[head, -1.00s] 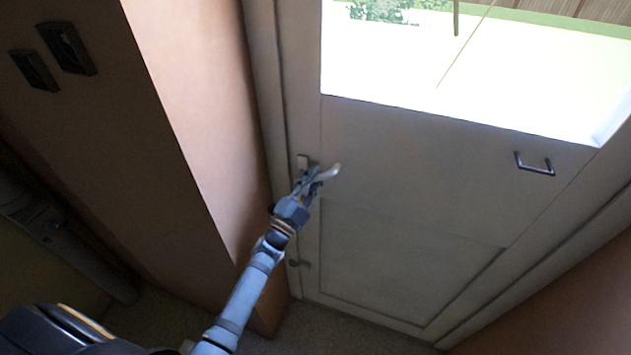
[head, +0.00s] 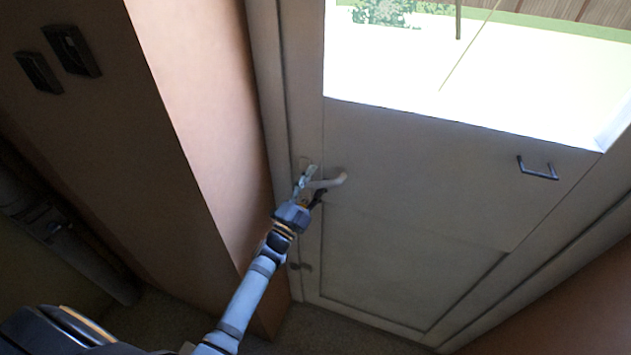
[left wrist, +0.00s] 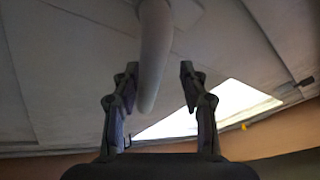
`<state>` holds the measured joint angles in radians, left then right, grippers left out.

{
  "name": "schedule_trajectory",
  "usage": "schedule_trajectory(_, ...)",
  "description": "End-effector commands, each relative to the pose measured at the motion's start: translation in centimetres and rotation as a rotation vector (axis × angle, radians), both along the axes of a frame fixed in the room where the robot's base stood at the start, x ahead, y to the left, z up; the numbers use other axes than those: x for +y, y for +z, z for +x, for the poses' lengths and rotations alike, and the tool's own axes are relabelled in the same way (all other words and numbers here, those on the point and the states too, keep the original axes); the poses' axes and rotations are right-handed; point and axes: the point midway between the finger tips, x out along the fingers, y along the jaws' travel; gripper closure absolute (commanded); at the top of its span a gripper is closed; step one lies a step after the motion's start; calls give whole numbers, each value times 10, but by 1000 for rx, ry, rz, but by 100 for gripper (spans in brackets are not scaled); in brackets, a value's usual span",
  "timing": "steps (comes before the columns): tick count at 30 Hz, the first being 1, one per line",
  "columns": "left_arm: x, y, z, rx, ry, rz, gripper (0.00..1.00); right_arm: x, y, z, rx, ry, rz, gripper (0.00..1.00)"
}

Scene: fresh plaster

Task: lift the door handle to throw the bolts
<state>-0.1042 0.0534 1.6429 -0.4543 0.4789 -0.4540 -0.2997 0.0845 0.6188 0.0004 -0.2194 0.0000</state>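The door handle (head: 330,182) is a pale lever on the left side of the grey door (head: 420,175). Its free end points right and tilts slightly upward in the head view. My left gripper (head: 310,190) is at the handle with its fingers spread. In the left wrist view, the handle (left wrist: 152,60) hangs down between the two open fingertips (left wrist: 160,72), with a gap visible on both sides. The handle's root is partly hidden behind the gripper in the head view. My right gripper is in neither view.
A dark pull bar (head: 537,168) is on the door's right side. A small dark fitting (head: 300,266) sits low at the door's left edge. A bright window (head: 450,60) fills the upper door. A wall corner (head: 195,120) stands close left of the arm.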

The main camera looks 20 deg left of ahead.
Motion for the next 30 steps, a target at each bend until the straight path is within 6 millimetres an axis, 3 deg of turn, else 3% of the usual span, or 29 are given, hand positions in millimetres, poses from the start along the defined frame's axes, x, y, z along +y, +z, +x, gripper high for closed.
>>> schedule_trajectory(4,5,-9,-19,2,-1,1,59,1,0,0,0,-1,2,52)
schedule_trajectory(15,23,-40,-93,4,-2,1,59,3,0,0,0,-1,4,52)
schedule_trajectory(21,27,-45,-107,2,0,1,59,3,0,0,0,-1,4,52)
schedule_trajectory(30,27,-45,-107,2,0,-1,59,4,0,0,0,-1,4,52)
